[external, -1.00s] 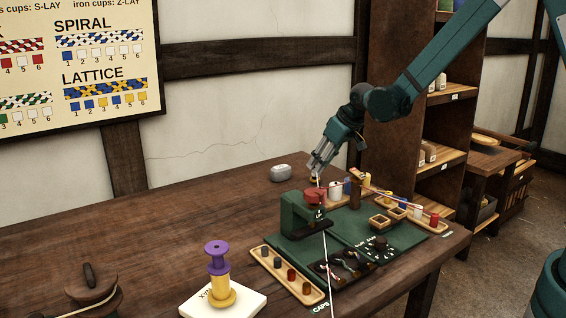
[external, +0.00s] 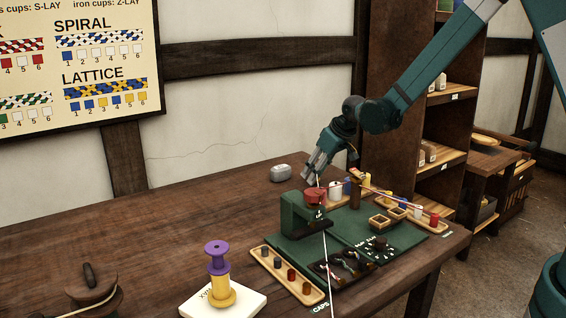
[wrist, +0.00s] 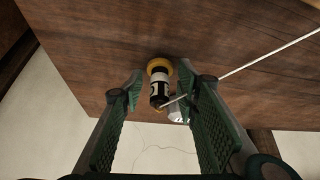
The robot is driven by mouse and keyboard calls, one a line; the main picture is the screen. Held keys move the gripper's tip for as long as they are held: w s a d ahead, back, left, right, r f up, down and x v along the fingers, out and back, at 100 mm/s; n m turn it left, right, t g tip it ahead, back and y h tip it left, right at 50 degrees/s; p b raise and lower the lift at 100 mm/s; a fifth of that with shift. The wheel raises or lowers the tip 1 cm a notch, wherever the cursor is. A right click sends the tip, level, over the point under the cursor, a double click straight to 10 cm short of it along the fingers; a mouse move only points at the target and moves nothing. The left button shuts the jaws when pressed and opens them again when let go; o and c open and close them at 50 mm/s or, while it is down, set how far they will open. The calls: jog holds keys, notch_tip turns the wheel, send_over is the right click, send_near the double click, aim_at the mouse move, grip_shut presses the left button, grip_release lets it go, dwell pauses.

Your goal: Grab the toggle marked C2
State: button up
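In the wrist view, a small dark cylinder with a white band and black marking (wrist: 160,90), with a yellow ring (wrist: 159,67) at its far end, lies between my fingers. Its marking is too small to read as C2. A pale cord runs from beside it to the upper right. My gripper (wrist: 160,82) is open around it, with gaps on both sides. In the external view my gripper (external: 314,172) is low over the table, just behind the green stand with a red top (external: 315,196). The cylinder is mostly hidden there.
The green board (external: 345,227) holds small wooden trays and a dial. A tray of caps (external: 262,262) lies in front. A purple and yellow spool (external: 218,262) stands on a white block. The table's left middle is clear.

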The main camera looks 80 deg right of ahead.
jog(key=shift+f, duration=0.15)
jog(key=shift+c, duration=0.4)
jog(key=c, duration=0.6)
jog(key=shift+c, duration=0.2)
jog(key=shift+r+p, duration=1.05)
jog(key=shift+r, duration=4)
